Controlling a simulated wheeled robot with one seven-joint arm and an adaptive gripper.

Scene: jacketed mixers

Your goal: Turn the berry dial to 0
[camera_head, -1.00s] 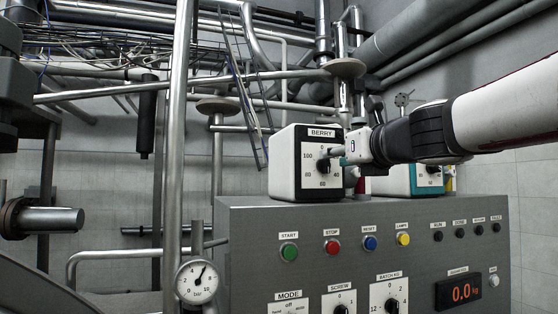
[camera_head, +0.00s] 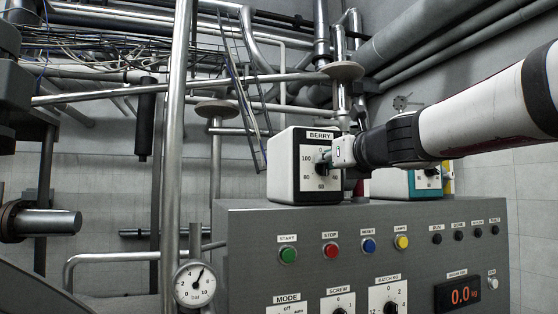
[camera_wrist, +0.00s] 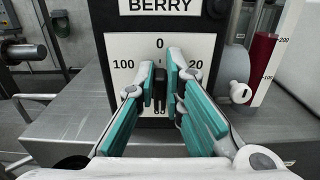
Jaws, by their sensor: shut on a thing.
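The berry dial box (camera_head: 290,180) is white and black and stands on top of the grey control cabinet. In the wrist view the dial face (camera_wrist: 118,48) shows 0 at the top, 100 at the left and 20 at the right. My gripper (camera_wrist: 160,75) has its teal-padded fingers shut on the black knob (camera_wrist: 160,92), one on each side. The knob's bar looks upright, toward 0, but the fingers partly hide it. In the head view my gripper (camera_head: 328,158) covers the dial's right side.
A second box with a teal-edged face (camera_head: 410,180) stands to the right, partly behind my arm. The cabinet (camera_head: 250,240) front holds coloured buttons, further dials and a red display (camera_head: 458,292). A vertical pipe (camera_head: 178,150) and a gauge (camera_head: 195,284) stand left.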

